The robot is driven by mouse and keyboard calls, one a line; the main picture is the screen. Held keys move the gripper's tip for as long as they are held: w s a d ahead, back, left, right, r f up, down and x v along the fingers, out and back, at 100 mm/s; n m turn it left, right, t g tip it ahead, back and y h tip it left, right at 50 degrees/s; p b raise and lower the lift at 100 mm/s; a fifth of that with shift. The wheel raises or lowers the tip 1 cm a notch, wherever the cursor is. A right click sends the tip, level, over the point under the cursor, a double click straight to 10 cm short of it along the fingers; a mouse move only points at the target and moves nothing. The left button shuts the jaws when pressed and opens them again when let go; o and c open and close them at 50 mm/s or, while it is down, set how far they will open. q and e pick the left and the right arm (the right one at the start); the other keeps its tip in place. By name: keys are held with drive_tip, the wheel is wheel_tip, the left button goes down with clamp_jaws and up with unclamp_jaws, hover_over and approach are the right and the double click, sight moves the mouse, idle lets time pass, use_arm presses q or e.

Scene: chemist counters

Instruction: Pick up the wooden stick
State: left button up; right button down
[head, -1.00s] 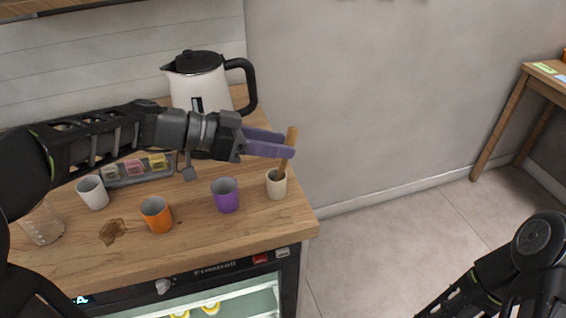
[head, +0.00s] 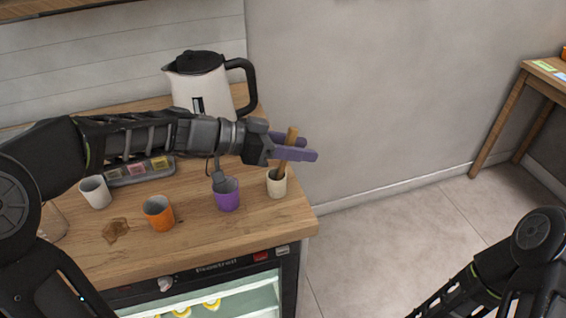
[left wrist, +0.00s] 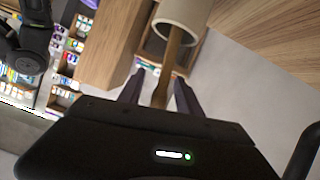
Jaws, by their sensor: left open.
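The wooden stick (head: 291,136) stands slightly tilted in a cream cup (head: 276,187) near the counter's right edge. My left gripper (head: 302,147) is open, with its purple fingers at the stick's upper part, above the cup. In the left wrist view the stick (left wrist: 170,65) runs from the cup (left wrist: 183,14) down between the two fingers (left wrist: 160,85). I cannot tell whether either finger touches it. The stick's lower end is hidden inside the cup. My right arm shows at the lower right, but its gripper is out of view.
A purple cup (head: 229,199), an orange cup (head: 159,217) and a white cup (head: 95,191) stand to the left on the wooden counter (head: 190,252). A white kettle (head: 205,92) stands behind my left arm. A wall is behind; open floor lies right of the counter.

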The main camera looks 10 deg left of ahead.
use_arm(q)
clamp_jaws()
idle(0.5)
